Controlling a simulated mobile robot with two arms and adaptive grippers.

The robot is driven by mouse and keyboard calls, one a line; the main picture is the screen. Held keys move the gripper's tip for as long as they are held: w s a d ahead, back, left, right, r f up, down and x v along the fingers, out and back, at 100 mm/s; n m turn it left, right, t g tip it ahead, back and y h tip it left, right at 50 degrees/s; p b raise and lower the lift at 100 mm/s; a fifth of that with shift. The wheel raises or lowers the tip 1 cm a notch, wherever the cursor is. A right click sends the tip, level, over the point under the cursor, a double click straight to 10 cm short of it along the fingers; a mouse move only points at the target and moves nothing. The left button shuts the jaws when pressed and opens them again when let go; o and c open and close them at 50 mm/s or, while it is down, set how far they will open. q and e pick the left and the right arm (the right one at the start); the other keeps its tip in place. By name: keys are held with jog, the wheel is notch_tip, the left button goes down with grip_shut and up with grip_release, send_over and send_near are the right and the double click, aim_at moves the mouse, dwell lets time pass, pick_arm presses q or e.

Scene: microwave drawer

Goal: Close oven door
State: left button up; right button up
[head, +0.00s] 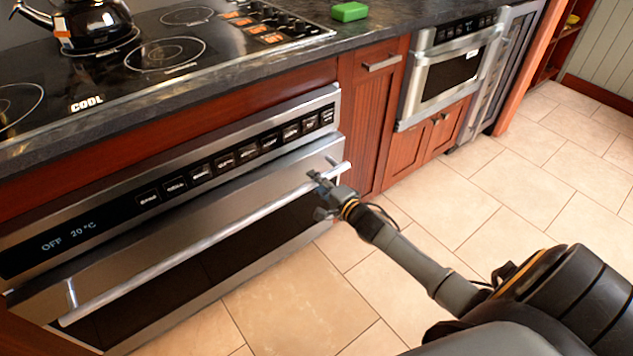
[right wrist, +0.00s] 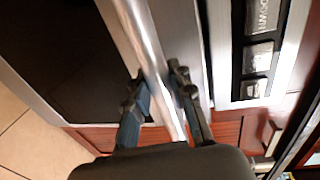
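The oven (head: 180,215) is built in under the cooktop at the left, with a dark glass door (head: 215,262) and a long metal handle bar (head: 190,255). The door looks upright and nearly flush with the front; I cannot tell whether a small gap remains. My right gripper (head: 318,193) is at the right end of the bar with its fingers apart. In the right wrist view the bar (right wrist: 145,45) runs between the two fingers of the gripper (right wrist: 160,90). Contact with the bar is unclear. My left gripper is not in view.
A kettle (head: 95,22) stands on the cooktop (head: 125,65), and a green block (head: 349,11) lies on the counter. A microwave drawer (head: 450,70) and wooden cabinets (head: 366,125) are to the right. The tiled floor (head: 500,205) is clear.

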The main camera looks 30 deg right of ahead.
aim_at(304, 169)
grip_shut()
jog(key=w, duration=0.1)
jog(key=w+r, duration=0.1)
jog(key=w, duration=0.1)
jog(key=shift+w+a, duration=0.1)
jog(key=shift+w, duration=0.1)
jog(key=shift+w+f, duration=0.1)
jog(key=shift+w, duration=0.1)
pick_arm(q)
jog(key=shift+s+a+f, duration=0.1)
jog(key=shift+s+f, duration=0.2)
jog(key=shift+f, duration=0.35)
pick_arm(e)
jog(key=o, duration=0.7)
grip_release()
jog(key=shift+s, duration=0.1)
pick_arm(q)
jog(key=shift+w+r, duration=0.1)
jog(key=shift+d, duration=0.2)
pick_arm(e)
jog(key=shift+s, duration=0.1)
